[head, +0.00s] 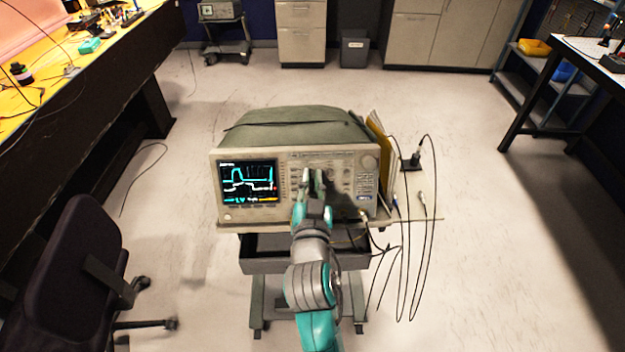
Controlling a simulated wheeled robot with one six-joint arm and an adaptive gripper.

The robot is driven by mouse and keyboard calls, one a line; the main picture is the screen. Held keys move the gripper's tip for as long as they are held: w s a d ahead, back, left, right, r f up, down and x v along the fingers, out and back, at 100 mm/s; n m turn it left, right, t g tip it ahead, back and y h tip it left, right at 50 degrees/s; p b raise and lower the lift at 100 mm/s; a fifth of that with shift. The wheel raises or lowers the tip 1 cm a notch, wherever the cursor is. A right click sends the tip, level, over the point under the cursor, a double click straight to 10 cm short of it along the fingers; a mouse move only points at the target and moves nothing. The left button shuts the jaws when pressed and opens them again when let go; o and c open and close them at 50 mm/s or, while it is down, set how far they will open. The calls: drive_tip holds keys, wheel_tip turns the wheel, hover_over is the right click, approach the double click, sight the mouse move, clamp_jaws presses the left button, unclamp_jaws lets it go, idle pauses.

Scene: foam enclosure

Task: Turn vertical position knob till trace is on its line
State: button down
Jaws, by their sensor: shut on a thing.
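An oscilloscope (240,213) with a beige front stands on a small cart. Its dark screen (247,181) at the left shows a cyan trace (239,174) with a tall pulse, plus other marks. The screen is too small to tell whether the trace sits on its line. My gripper (312,174) is at the middle of the front panel, right of the screen, with its fingers shut on a knob. The vertical position knob itself is hidden behind the fingers.
The cart's shelf edge (420,220) sticks out at the right, with black cables (403,270) hanging there. A dark office chair (80,260) stands at the left. Benches line both sides. The floor (500,260) at the right is clear.

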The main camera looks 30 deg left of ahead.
drive_tip(key=m+h, duration=0.1)
drive_tip(key=m, duration=0.1)
drive_tip(key=m+h, duration=0.1)
drive_tip(key=m, duration=0.2)
drive_tip(key=shift+s+a+m+t, duration=0.1)
drive_tip(key=shift+a+m+t, duration=0.05)
drive_tip(key=shift+m+t, duration=0.15)
drive_tip(key=shift+m+h, duration=1)
drive_tip(key=shift+m, duration=0.8)
drive_tip(key=c, duration=1.2)
unclamp_jaws()
drive_tip(key=shift+o, duration=0.2)
drive_tip(key=shift+s, duration=0.1)
drive_tip(key=v, duration=1.1)
drive_tip(key=shift+s, duration=0.4)
